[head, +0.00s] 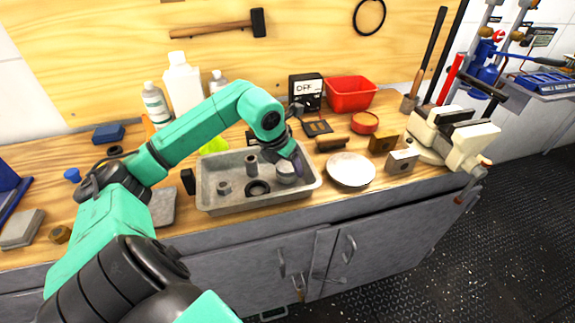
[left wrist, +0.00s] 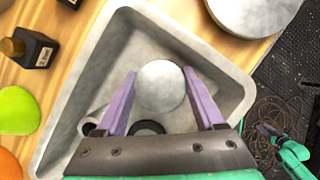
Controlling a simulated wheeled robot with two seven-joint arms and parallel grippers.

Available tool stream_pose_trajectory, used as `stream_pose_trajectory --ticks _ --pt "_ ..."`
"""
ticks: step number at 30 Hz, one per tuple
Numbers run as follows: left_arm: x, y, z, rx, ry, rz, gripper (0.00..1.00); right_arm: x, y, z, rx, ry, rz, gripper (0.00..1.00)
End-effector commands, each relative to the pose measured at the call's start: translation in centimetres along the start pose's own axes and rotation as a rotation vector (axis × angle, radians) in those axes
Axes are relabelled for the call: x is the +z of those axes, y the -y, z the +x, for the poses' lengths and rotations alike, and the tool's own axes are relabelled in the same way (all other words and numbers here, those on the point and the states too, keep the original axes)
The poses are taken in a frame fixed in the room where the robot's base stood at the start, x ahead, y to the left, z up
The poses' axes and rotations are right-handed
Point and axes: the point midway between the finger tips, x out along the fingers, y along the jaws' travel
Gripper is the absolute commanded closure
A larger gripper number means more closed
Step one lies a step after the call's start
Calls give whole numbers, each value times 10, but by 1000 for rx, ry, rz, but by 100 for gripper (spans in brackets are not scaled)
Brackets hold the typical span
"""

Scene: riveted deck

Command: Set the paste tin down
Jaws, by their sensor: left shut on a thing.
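My left gripper (head: 287,166) reaches down into the grey metal tray (head: 207,198) at its right end. Its purple fingers are shut on the paste tin (head: 286,174), a small round grey tin. In the left wrist view the tin's pale round top (left wrist: 160,85) sits between the two fingertips, inside the outline of the tray (left wrist: 72,116). I cannot tell whether the tin's base touches the tray floor. A teal and purple part at the lower right of the wrist view looks like my right gripper (left wrist: 268,132); its jaws are too small to read.
The tray also holds a dark ring (head: 258,188) and small cylindrical parts (head: 224,188). A pale round plate (head: 351,170) lies right of the tray. Beyond stand a red bin (head: 350,94), bottles (head: 183,85) and a vise (head: 450,140). The bench's front edge runs close by.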

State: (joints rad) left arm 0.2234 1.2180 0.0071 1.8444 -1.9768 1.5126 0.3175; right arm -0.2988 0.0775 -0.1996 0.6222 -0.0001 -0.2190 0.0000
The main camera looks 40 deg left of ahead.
Motion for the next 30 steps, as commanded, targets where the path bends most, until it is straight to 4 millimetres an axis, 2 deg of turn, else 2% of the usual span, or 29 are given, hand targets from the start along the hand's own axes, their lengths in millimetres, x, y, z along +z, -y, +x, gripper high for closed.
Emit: stream_pose_trajectory --ticks 2,3,4,12,16,20,27,30 --pt "-1 0 2 0 0 0 93 2 0 2 0 3 0 50" --pt "-1 0 2 0 0 0 22 2 0 2 0 3 0 50" --pt "0 0 1 0 -1 0 17 2 0 2 0 4 0 50" --pt "0 0 0 0 -1 0 17 3 0 1 0 6 0 50" --pt "0 -1 -9 2 0 0 17 3 0 2 0 6 -1 50" --pt "0 -1 -37 5 3 2 17 4 0 8 0 6 -1 50" --pt "1 -1 -102 3 2 0 17 4 -1 12 1 6 -1 50" --pt "1 0 -116 1 1 -1 17 5 -2 12 2 7 -2 50"
